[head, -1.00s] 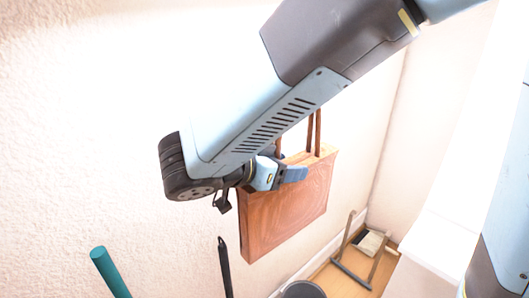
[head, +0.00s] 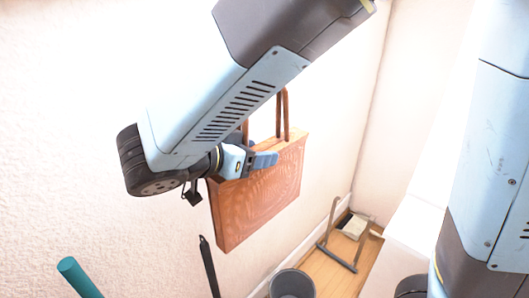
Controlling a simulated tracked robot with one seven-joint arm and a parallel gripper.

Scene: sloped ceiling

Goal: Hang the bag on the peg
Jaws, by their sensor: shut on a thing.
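The brown, patterned bag (head: 257,198) hangs in mid-air left of the head view's centre. Two upright strap handles (head: 284,115) rise from its top, partly hidden by my arm. My gripper (head: 262,161) is shut on the bag near its top edge. One blue finger shows; the other finger and the exact grip are hidden. The bag looks close to upright, and a pale wall is behind it; I cannot tell how far. I cannot make out the peg in this view; my arm covers part of the wall.
A teal pole (head: 80,278) and a black pole (head: 209,266) stand below left of the bag. A grey bucket (head: 292,284) and a grey frame (head: 337,240) are on the wooden floor (head: 334,281). A white block-like surface (head: 412,222) is at the right.

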